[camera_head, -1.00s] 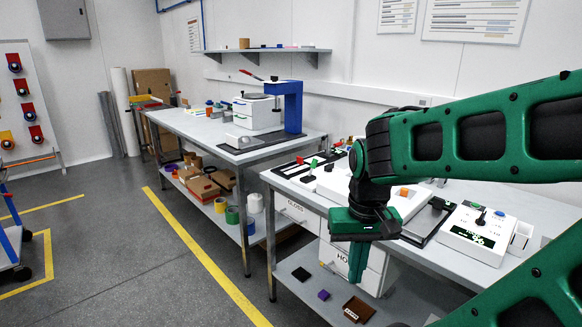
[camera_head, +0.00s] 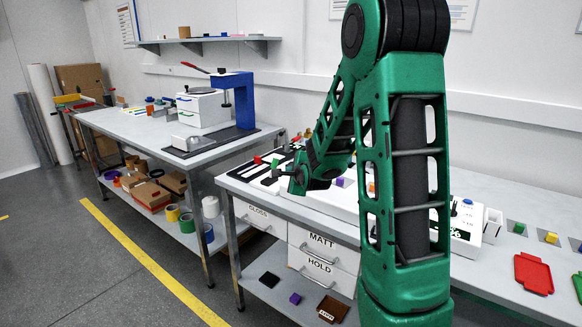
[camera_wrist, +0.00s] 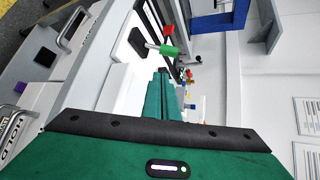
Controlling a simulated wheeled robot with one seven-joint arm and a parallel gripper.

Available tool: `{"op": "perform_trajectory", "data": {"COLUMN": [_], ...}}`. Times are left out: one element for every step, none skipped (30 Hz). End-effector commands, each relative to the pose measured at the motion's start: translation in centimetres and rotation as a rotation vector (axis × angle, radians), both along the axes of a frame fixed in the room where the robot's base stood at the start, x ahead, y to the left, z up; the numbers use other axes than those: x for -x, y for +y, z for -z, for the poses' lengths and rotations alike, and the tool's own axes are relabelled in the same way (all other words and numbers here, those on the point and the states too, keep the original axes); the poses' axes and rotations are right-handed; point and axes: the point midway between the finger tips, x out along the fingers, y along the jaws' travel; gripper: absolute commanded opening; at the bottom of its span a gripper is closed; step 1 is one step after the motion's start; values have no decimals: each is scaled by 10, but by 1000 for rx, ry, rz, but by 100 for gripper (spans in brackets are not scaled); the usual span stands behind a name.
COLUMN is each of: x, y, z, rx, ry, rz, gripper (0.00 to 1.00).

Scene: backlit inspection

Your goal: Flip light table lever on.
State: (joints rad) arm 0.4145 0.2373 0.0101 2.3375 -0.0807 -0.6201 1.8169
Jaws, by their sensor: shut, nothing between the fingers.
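A lever with a green grip (camera_head: 275,163) stands at the left end of the white light table (camera_head: 325,203). In the wrist view its green grip (camera_wrist: 169,50) sits on a metal stem that rises from a black base (camera_wrist: 141,43). The stem leans to one side. My gripper (camera_head: 297,184) is shut and empty, just right of the lever in the head view. In the wrist view its closed green fingers (camera_wrist: 164,90) point towards the lever, with a gap visible between. My arm hides much of the light table in the head view.
A red block (camera_wrist: 168,30) is beyond the lever. Drawers, including one marked MATT (camera_head: 322,243), are under the bench. A control box (camera_head: 466,225) and a red tray (camera_head: 533,273) lie right of my arm. A blue-framed press (camera_head: 238,100) stands on the far bench.

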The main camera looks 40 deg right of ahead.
Motion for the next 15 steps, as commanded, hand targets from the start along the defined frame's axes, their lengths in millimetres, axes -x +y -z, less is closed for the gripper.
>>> {"op": "perform_trajectory", "data": {"x": [-6,-8,-11,-13,-15,-17,-19,-22,-27,-31,-35,-41,-46,-51,-57], "y": [0,0,1,1,2,2,2,1,1,0,0,-2,-3,-4,-6], "z": [0,0,-1,-1,-1,0,1,2,3,4,6,8,10,12,14], "rx": [-26,-40,-51,-58,-61,-64,-64,-64,-63,-62,-63,-63,-63,-63,-63], "ry": [-31,-46,-61,-69,-74,-77,-76,-76,-76,-75,-74,-75,-75,-74,-74], "rz": [10,15,18,20,21,21,21,19,18,17,17,16,15,15,15], "gripper": [0,0,0,0,0,0,0,0,0,0,0,0,0,0,0]}}
